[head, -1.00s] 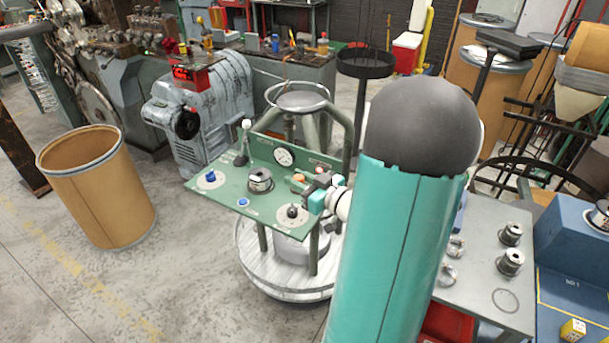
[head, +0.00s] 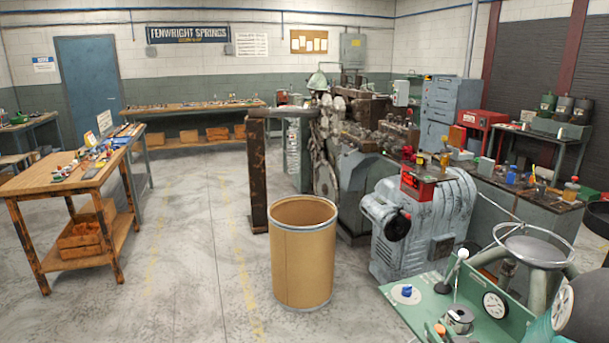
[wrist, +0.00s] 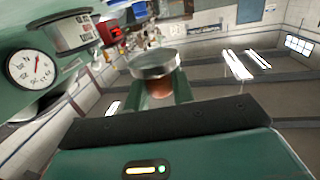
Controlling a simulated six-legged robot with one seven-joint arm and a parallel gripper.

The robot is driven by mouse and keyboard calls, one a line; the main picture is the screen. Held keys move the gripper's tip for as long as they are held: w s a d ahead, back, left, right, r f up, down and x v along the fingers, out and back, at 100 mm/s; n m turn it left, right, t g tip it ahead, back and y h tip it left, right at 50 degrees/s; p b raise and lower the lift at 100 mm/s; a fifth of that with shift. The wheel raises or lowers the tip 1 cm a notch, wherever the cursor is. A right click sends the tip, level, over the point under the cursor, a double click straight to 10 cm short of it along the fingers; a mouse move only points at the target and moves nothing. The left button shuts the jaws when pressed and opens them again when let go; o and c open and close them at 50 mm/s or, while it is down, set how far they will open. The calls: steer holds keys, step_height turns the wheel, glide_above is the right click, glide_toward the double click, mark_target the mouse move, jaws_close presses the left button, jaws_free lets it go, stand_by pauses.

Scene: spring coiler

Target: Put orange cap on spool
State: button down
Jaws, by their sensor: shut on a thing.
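My gripper (wrist: 157,97) shows in the wrist view with its green fingers closed on an orange-brown piece (wrist: 160,87). A silvery round disc (wrist: 155,64) shows just beyond it; I cannot tell whether they are one part. The piece looks like the orange cap, but its shape is partly hidden by the fingers. No spool can be made out clearly now.
A brown barrel (head: 303,262) stands left.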

steer(key=w+a+f, duration=0.2)
steer(key=a+f, duration=0.6)
steer(key=a, duration=0.1)
steer(key=w+a+f+m+h, duration=0.1)
steer(key=w+a+f, duration=0.1)
steer(key=a+f, duration=0.7)
steer(key=shift+a+f+h, duration=0.15)
steer(key=shift+a+h, duration=0.15)
steer(key=shift+a, duration=0.4)
steer(key=shift+d, duration=0.1)
